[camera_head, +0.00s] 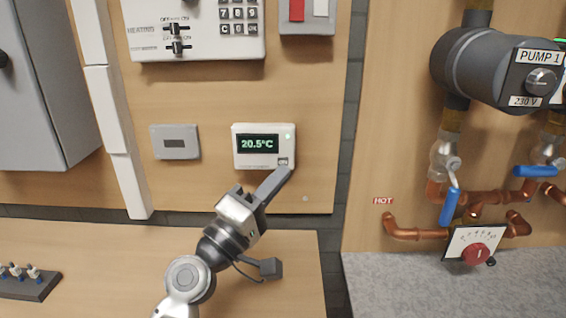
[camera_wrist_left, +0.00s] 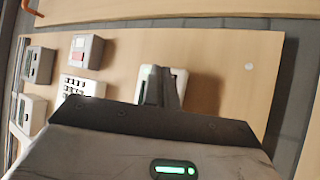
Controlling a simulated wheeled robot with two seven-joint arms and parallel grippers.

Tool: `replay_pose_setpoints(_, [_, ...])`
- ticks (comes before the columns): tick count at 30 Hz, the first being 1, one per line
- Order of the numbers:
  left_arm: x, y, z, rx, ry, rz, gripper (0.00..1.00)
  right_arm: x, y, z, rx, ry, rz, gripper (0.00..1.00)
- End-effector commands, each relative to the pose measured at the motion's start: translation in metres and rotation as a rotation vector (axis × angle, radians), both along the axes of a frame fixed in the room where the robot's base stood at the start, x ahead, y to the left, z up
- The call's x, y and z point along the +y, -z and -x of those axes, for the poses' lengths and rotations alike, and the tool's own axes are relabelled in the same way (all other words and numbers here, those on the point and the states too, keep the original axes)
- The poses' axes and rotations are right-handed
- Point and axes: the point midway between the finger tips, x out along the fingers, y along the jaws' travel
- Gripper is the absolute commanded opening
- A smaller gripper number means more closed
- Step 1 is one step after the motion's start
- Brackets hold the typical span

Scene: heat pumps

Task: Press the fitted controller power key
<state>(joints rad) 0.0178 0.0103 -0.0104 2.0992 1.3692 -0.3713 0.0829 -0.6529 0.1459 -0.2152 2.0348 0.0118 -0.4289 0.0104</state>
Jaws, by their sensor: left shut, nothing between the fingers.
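The fitted controller (camera_head: 241,160) is a small white box on the wooden wall panel. Its dark display reads 20.5°C in green, and a small green light shows at its upper right. A small key (camera_head: 283,161) sits at its lower right corner. My left gripper (camera_head: 286,171) is shut and empty, its fingertips at the controller's lower right edge, just below the key. I cannot tell whether they touch it. In the left wrist view the fingers (camera_wrist_left: 168,92) cover much of the controller (camera_wrist_left: 181,80). My right gripper is not in view.
A white heating programmer (camera_head: 200,45) and a grey switch box (camera_head: 308,20) are above. A pump (camera_head: 475,65) with copper pipes and blue-handled valves is at right. The panel right of the controller is clear.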

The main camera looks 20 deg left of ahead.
Motion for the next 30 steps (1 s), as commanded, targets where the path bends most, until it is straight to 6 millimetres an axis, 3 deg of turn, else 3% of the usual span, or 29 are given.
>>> replay_pose_setpoints(7, [0.0040, -0.0003, -0.0119, 0.000, -0.001, 0.000, 0.00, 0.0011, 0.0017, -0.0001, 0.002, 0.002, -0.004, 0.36])
replay_pose_setpoints(30, [0.0039, -0.0002, -0.0121, 0.000, -0.001, 0.000, 0.00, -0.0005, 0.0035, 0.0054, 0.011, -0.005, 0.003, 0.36])
